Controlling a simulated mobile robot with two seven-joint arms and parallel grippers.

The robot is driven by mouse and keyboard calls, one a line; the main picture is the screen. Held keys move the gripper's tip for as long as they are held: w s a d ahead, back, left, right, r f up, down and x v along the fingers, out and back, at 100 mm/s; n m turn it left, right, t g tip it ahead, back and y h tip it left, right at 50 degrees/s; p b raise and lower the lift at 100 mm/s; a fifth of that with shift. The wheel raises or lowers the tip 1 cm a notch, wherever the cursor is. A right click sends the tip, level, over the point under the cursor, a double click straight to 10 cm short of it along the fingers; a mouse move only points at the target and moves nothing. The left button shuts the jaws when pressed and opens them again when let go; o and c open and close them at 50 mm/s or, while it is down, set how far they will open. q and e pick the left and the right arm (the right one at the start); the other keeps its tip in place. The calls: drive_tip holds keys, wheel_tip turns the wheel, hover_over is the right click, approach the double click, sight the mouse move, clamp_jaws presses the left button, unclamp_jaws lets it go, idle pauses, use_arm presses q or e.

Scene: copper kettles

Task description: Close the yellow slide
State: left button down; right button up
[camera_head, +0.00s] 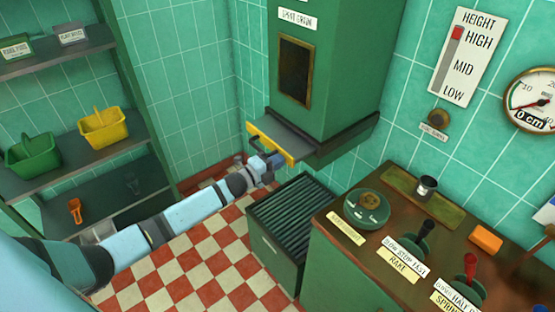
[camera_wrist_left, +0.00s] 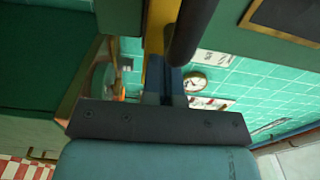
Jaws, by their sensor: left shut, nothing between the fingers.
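The yellow slide (camera_head: 268,143) is a grey plate with a yellow front edge. It sticks out from the lower part of the tall green hopper (camera_head: 332,75). My left gripper (camera_head: 274,160) is shut and empty, just below and in front of the yellow edge. In the left wrist view, the yellow edge (camera_wrist_left: 154,72) runs up right beside my shut fingers (camera_wrist_left: 164,88), and a dark bar (camera_wrist_left: 188,35) crosses close in front. I cannot tell whether the fingers touch the slide. My right gripper is in neither view.
A slatted green bin (camera_head: 295,225) stands below the hopper. A counter (camera_head: 330,225) with a dial and levers is at the right. Shelves (camera_head: 110,150) with a green basket (camera_head: 33,155) and a yellow basket (camera_head: 103,128) are at the left. Checkered floor is open between.

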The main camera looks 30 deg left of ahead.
sight(295, 148)
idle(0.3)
use_arm(q)
drive_tip(key=b+x, duration=0.3)
drive_tip(key=x, duration=0.4)
drive_tip(key=shift+f+b, duration=0.15)
drive_tip(key=shift+b, duration=0.2)
drive_tip(key=shift+w+d, duration=0.1)
drive_tip(key=shift+w, duration=0.2)
drive_tip(key=shift+r, duration=0.4)
